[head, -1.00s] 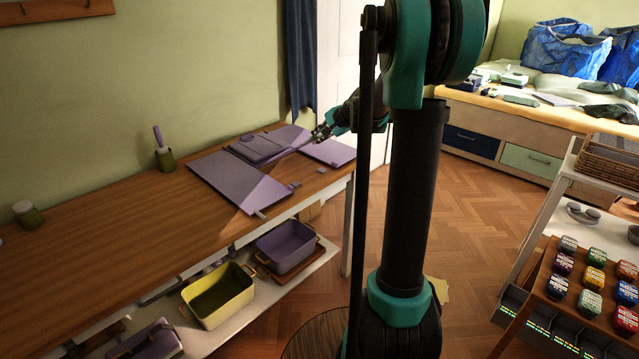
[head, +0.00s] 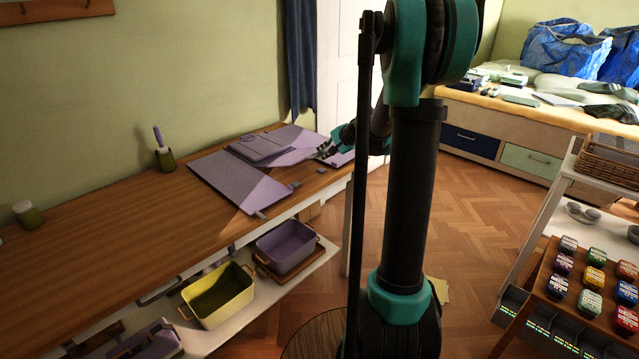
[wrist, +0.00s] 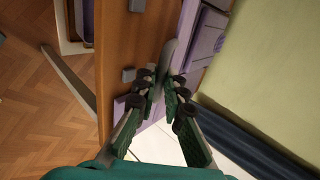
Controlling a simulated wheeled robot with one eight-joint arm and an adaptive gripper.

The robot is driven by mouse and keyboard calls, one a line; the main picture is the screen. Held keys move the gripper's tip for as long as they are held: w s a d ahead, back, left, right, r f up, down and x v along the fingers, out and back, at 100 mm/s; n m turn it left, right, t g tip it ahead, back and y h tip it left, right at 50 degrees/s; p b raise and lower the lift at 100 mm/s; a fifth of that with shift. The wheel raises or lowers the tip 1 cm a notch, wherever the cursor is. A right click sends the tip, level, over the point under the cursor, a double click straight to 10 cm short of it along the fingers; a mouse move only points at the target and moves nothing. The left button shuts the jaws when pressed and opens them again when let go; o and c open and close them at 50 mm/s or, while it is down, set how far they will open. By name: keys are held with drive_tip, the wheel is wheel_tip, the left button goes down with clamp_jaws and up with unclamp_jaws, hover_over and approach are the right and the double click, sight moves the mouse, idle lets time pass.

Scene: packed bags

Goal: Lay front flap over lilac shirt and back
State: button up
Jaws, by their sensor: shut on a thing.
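A lilac folding board lies at the right end of the wooden table, with a broad left panel (head: 232,180) flat on it. A folded lilac piece (head: 262,149), which looks like the shirt, lies near the board's middle. My gripper (head: 325,151) is over the board's right part. In the wrist view my gripper (wrist: 160,92) is shut on the edge of a thin grey-lilac flap (wrist: 176,55), seen nearly edge-on. The flap's tilt and its contact with the shirt cannot be told. The far fold is partly hidden by my gripper.
A yellow bin (head: 218,293) and a lilac bin (head: 287,246) sit on the shelf below. A cart rack (head: 590,275) stands at right.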

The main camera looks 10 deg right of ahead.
drive_tip(key=shift+f, duration=0.1)
drive_tip(key=shift+s+d+f, duration=0.15)
drive_tip(key=shift+s+f, duration=0.05)
drive_tip(key=shift+f, duration=0.7)
drive_tip(key=shift+s+d+f, duration=0.15)
drive_tip(key=shift+s+f, duration=0.05)
drive_tip(key=shift+f, duration=0.75)
drive_tip(key=shift+s+d+f, duration=0.15)
drive_tip(key=shift+s+f, duration=0.05)
drive_tip(key=shift+f, duration=0.7)
drive_tip(key=o, duration=0.7)
drive_tip(key=shift+o, duration=0.2)
drive_tip(key=shift+r, duration=2.55)
drive_tip(key=r, duration=0.1)
drive_tip(key=s+d+r, duration=0.1)
drive_tip(key=r, duration=0.1)
drive_tip(key=s+r, duration=0.1)
drive_tip(key=r, duration=0.1)
drive_tip(key=shift+s+d, duration=0.2)
drive_tip(key=shift+d, duration=0.15)
